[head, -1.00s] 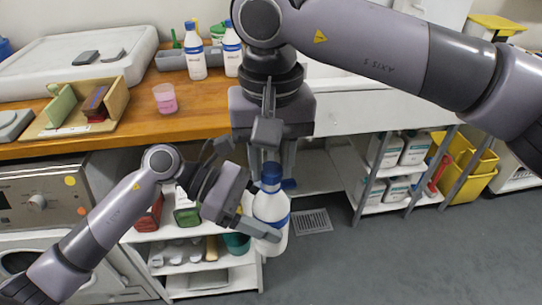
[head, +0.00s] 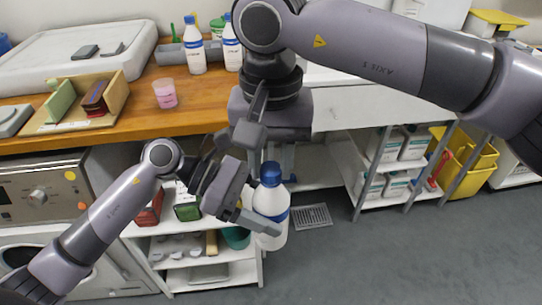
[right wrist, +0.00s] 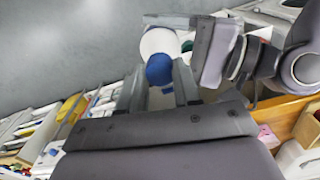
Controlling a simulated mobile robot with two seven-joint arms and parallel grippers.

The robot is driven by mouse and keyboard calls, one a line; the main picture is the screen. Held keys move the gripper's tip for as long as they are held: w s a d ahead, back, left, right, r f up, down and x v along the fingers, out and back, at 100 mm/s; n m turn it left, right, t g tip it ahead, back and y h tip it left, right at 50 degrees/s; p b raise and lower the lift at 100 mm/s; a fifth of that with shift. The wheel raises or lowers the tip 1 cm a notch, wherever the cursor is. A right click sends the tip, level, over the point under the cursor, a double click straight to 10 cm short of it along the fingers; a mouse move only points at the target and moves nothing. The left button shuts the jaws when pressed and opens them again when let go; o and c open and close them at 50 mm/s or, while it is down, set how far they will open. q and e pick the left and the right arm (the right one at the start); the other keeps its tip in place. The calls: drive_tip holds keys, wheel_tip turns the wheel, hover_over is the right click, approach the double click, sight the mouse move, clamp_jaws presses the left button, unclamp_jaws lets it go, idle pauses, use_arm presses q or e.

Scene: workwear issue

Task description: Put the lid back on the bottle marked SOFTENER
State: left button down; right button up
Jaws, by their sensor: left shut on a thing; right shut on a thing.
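A white bottle (head: 270,206) with a blue band is held upright in front of the bench, in the middle of the head view. My left gripper (head: 262,222) is shut on its body. A blue lid (head: 270,174) is at the bottle's mouth, in line with it. My right gripper (head: 268,158) comes from above and is shut on the lid. In the right wrist view the lid (right wrist: 159,69) shows between the fingers, with the white bottle (right wrist: 158,42) beyond. Whether the lid is fully seated I cannot tell. The label's writing is not legible.
The wooden bench (head: 205,98) carries a pink cup (head: 165,94), a wooden holder (head: 85,104) and two similar blue-capped bottles (head: 195,46). A shelf unit (head: 190,245) stands behind the left gripper. The grey floor (head: 400,245) at right is clear.

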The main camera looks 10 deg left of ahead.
drive_tip(key=m, duration=0.7)
drive_tip(key=shift+m, duration=0.4)
drive_tip(key=m, duration=0.4)
drive_tip(key=shift+m, duration=0.3)
drive_tip(key=m, duration=0.4)
drive_tip(key=shift+m, duration=0.3)
drive_tip(key=m, duration=0.4)
drive_tip(key=shift+w+m, duration=0.1)
drive_tip(key=shift+m, duration=0.2)
drive_tip(key=m, duration=0.7)
drive_tip(key=shift+m, duration=0.4)
drive_tip(key=m, duration=0.4)
drive_tip(key=o, duration=1)
